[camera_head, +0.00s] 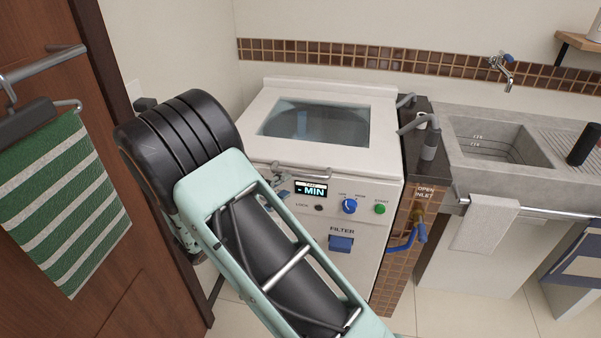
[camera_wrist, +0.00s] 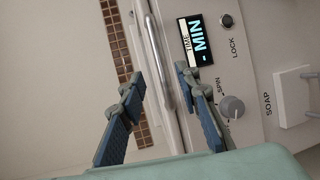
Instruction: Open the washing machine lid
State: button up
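The white washing machine (camera_head: 385,112) stands against the back wall. Its lid (camera_head: 262,100), with a dark glass window (camera_head: 315,122), lies shut on top. A metal bar handle (camera_head: 305,175) runs along the lid's front edge; it also shows in the wrist view (camera_wrist: 162,62). My gripper (camera_wrist: 162,80) is open, with blue-padded fingers. In the wrist view one finger lies on each side of the handle, and gaps show between bar and fingers. I cannot tell how deep the bar sits between them. In the head view my arm hides most of the gripper.
The front panel has a lit display (camera_head: 311,189), a blue knob (camera_head: 349,206) and a green button (camera_head: 380,209). A tiled column with pipes (camera_head: 416,205) and a concrete sink (camera_head: 497,137) stand right. A wooden door (camera_head: 150,270) with a striped towel (camera_head: 66,205) is left.

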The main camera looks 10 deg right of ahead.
aim_at(300, 176)
jog(key=x, duration=0.9)
jog(key=shift+w+d+p, duration=0.2)
jog(key=shift+d+p, duration=0.05)
jog(key=shift+p, duration=0.15)
grip_shut()
